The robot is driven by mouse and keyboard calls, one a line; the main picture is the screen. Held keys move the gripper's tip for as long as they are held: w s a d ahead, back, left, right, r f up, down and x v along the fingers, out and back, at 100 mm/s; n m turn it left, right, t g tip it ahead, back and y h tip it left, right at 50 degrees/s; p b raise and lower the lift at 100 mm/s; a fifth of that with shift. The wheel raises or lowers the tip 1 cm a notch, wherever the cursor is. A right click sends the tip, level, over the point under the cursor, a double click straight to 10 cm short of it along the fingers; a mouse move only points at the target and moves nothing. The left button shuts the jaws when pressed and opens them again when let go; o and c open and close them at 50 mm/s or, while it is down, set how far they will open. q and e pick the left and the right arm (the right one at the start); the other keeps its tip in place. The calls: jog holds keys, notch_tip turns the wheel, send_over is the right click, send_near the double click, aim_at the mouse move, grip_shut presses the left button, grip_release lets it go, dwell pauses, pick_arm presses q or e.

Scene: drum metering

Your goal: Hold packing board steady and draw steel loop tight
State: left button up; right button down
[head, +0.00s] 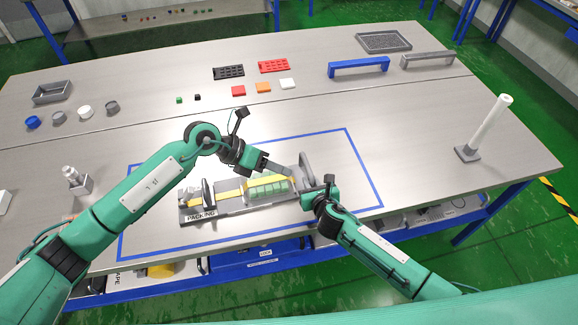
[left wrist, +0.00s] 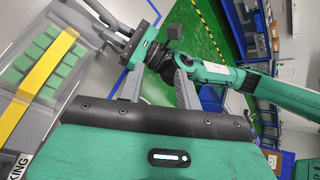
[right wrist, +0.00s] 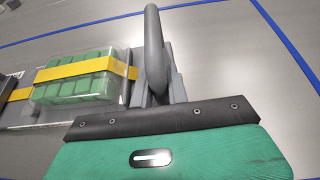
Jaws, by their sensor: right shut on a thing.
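The grey packing board (head: 235,208) lies on the table inside the blue outline, its PACKING label at the near left. A clear case of green blocks (head: 268,189) sits on it, with a yellow strap (right wrist: 95,68) across. A grey rounded loop (right wrist: 154,50) stands upright at the board's right end. My right gripper (head: 319,192) is shut on this loop; its fingertips are partly hidden. My left gripper (head: 286,171) is above the board's far side, beside the case, fingers apart and empty in the left wrist view (left wrist: 159,85). A dark upright fitting (head: 207,194) stands at the board's left end.
A white post (head: 488,122) stands at the right. Blue and grey handle bars (head: 358,66), trays and small coloured blocks lie at the back. A metal fitting (head: 74,178) stands at the left. The table right of the blue outline is mostly clear.

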pick_arm(q)
jog(key=shift+s+d+r+m+h, duration=0.15)
jog(key=shift+s+d+m+h, duration=0.1)
jog(key=shift+d, duration=0.25)
jog(key=shift+s+d+r+m+h, duration=0.15)
jog(key=shift+d+r+m+h, duration=0.05)
jog(key=shift+d, duration=0.35)
jog(key=shift+s+d+r+m+h, duration=0.15)
jog(key=shift+s+d+m+h, duration=0.1)
jog(key=shift+d, duration=0.25)
grip_shut()
jog(key=n+t+y, duration=0.1)
jog(key=n+y, duration=0.7)
jog(key=n, duration=2.3)
send_over(213, 196)
notch_tip(213, 196, down, 6)
jog(key=f, duration=0.1)
jog(key=x, duration=0.9)
jog(key=shift+w+d+f, duration=0.15)
jog(key=shift+d, duration=0.25)
jog(key=a, duration=0.1)
jog(key=a+r, duration=0.1)
jog(key=a, duration=0.1)
jog(key=shift+s, duration=0.25)
jog(key=shift+s+a+r, duration=0.1)
jog(key=shift+a, duration=0.45)
